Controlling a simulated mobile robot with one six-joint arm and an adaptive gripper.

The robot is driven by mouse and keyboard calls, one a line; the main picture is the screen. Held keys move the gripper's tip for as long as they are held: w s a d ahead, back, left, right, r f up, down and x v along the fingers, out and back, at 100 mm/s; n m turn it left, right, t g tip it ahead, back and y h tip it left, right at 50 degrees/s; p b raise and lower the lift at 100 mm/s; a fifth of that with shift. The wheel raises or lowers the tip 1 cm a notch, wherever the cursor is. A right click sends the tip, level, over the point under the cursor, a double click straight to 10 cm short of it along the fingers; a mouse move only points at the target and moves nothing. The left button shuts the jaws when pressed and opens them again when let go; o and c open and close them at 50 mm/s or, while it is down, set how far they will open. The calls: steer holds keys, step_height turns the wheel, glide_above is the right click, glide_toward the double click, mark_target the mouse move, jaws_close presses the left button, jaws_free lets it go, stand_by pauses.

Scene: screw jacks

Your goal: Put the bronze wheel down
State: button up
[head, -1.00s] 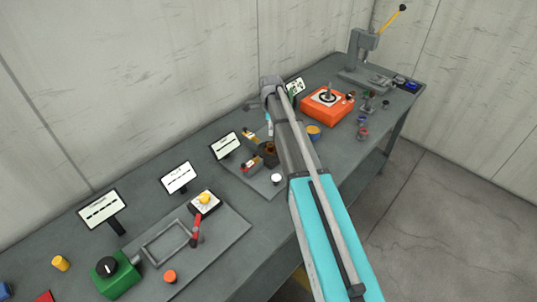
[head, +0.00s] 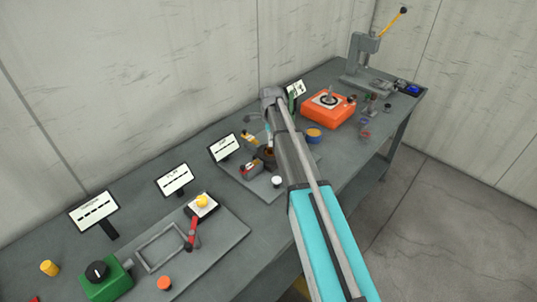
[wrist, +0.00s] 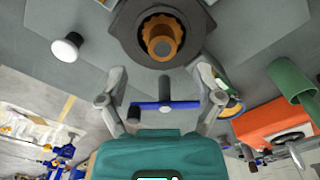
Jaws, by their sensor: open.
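The bronze wheel (wrist: 162,36) is a toothed orange-brown ring with a darker centre, at the top middle of the wrist view. It sits in the round opening of a dark grey housing (wrist: 126,30). My gripper (wrist: 161,74) is open, its two grey fingers spread wide. The wheel appears beyond the fingertips, between their lines, with no finger visibly touching it. In the head view a small brown part of the wheel (head: 269,149) shows beside my arm, which hides much of the housing. Whether the wheel is fully seated is unclear.
A white-topped knob (wrist: 67,47) stands left of the housing. A green cylinder (wrist: 290,80) and an orange box (wrist: 275,121) are at the right. In the head view, label signs (head: 173,180) line the bench back. The orange unit (head: 327,108) stands right of my arm.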

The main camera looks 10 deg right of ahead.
mark_target(271, 151)
steer(key=shift+f, duration=0.15)
steer(key=shift+f+b, duration=2.5)
steer(key=shift+b, duration=0.1)
jaws_close()
